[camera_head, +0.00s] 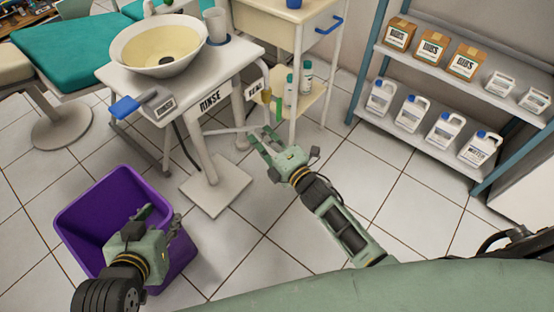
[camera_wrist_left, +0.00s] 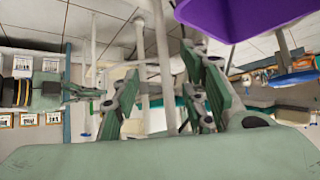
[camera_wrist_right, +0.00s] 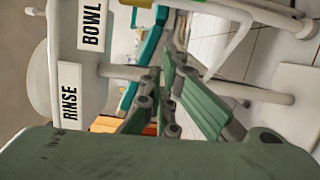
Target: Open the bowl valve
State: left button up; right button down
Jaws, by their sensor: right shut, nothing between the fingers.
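The rinse unit has a white bowl (camera_head: 160,47) with a cream inside on a white stand. My right gripper (camera_head: 262,140) is shut and empty, below the labels near a white pipe. My left gripper (camera_head: 150,218) is open and empty over the purple bin.
The purple bin (camera_head: 95,210) stands at the lower left. A blue pedal-like part (camera_head: 124,107) sticks out left of the stand. A white cart (camera_head: 285,25) with bottles is behind my right gripper. Shelves (camera_head: 430,70) with jugs and boxes stand right. Tiled floor between is clear.

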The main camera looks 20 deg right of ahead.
pick_arm(q)
jog(key=s+a+f+g+p, duration=0.1)
jog(key=s+f+g, duration=0.1)
jog(key=s, duration=0.2)
jog(key=s+a+f+g+y, duration=0.1)
jog(key=s+f+g, duration=0.1)
jog(key=s, duration=0.3)
jog(key=shift+a+f+g+p, duration=0.35)
jog(key=shift+g, duration=0.25)
pick_arm(e)
jog(key=v, duration=0.9)
jog(key=shift+d, duration=0.35)
jog(key=shift+s, duration=0.15)
